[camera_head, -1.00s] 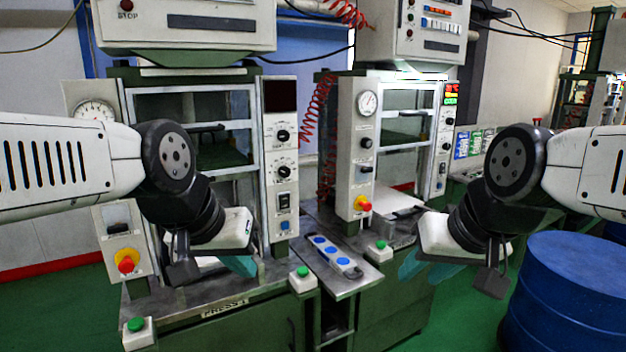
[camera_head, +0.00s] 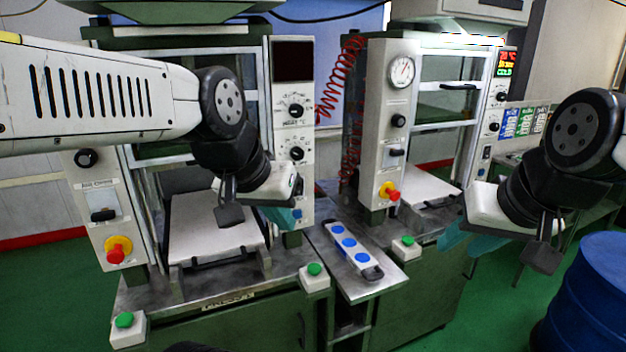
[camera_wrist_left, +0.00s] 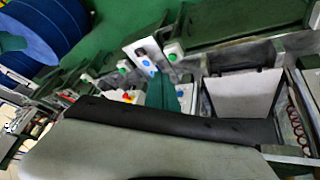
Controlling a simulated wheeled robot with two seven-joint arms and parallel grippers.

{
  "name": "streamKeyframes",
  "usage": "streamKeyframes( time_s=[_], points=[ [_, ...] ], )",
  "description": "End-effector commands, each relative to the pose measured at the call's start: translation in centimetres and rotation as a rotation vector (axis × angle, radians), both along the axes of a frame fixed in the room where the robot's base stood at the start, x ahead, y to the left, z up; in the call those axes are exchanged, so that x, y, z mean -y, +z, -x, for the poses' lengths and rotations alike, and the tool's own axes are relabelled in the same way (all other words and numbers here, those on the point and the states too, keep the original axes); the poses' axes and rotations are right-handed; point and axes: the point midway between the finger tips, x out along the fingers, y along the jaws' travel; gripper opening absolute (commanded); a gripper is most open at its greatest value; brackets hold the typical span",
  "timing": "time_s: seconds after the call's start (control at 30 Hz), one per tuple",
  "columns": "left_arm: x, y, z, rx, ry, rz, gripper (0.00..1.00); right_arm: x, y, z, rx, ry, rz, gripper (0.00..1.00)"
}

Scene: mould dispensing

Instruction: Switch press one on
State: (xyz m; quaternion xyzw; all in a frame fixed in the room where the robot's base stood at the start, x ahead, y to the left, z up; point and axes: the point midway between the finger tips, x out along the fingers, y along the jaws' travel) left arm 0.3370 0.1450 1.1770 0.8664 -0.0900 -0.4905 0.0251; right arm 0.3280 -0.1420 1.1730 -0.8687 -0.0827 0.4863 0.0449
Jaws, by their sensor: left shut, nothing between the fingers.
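Press one (camera_head: 230,299) is the left press, with a label on its front edge. Its right control panel (camera_head: 293,88) has a dark display (camera_head: 293,60), two black knobs and a small switch (camera_head: 298,187) low down, partly hidden by my gripper. My left gripper (camera_head: 280,216) is shut and empty, its teal fingertips at the lower part of this panel; I cannot tell whether they touch it. The teal fingers also show in the left wrist view (camera_wrist_left: 163,93). My right gripper (camera_head: 466,241) is open and empty, in front of the second press, its teal fingers apart.
The second press (camera_head: 375,130) has a lit display (camera_head: 505,64). A plate with blue buttons (camera_head: 348,243) lies between the presses. Green buttons (camera_head: 314,270) stand on the front edges. A red-yellow stop knob (camera_head: 117,250) is on press one's left panel. A blue drum (camera_head: 590,300) stands at right.

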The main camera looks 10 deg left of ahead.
Motion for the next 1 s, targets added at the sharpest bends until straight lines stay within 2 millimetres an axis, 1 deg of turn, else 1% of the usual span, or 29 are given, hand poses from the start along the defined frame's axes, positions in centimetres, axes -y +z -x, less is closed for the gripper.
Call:
streamKeyframes(
  time_s=[0.07, 0.17, 0.2, 0.27, 0.3, 0.37, 0.4, 0.5, 0.6, 0.7, 0.8, 1.0],
  points=[
    [-0.2, 0.6, -1.9, -0.015, -0.057, -0.046, 0.0, 0.0, 0.0, 0.0, 0.0, 0.0, 0.0, 0.36],
    [-0.7, 1.4, -5.4, -0.037, -0.165, -0.144, 0.0, 0.0, 0.0, 0.0, 0.0, 0.0, 0.0, 0.36],
    [-0.9, 1.6, -7.2, -0.048, -0.216, -0.193, 0.0, 0.0, 0.0, 0.0, 0.0, 0.0, 0.0, 0.36],
    [-1.1, 1.8, -10.0, -0.065, -0.293, -0.272, 0.0, 0.0, 0.0, 0.0, 0.0, 0.0, 0.0, 0.36],
    [-1.2, 1.8, -11.8, -0.077, -0.344, -0.326, 0.0, 0.0, 0.0, 0.0, 0.0, 0.0, 0.0, 0.36],
    [-1.3, 1.8, -14.6, -0.094, -0.419, -0.41, 0.0, 0.0, 0.0, 0.0, 0.0, 0.0, 0.0, 0.36],
    [-1.2, 1.6, -16.3, -0.107, -0.465, -0.462, 0.0, 0.0, 0.0, 0.0, 0.0, 0.0, 0.0, 0.36],
    [-1.0, 1.2, -20.2, -0.134, -0.567, -0.586, 0.0, 0.0, 0.0, 0.0, 0.0, 0.0, 0.0, 0.36],
    [-0.6, 0.8, -23.0, -0.156, -0.642, -0.681, 0.0, 0.0, 0.0, 0.0, 0.0, 0.0, 0.0, 0.36],
    [-0.3, 0.6, -24.8, -0.17, -0.69, -0.745, 0.0, 0.0, 0.0, 0.0, 0.0, 0.0, 0.0, 0.36],
    [-0.3, 0.5, -25.6, -0.178, -0.71, -0.775, 0.0, 0.0, 0.0, 0.0, 0.0, 0.0, 0.0, 0.36],
    [-0.3, 0.5, -25.7, -0.179, -0.716, -0.782, 0.0, 0.0, 0.0, 0.0, 0.0, 0.0, 0.0, 0.36]
  ],
)
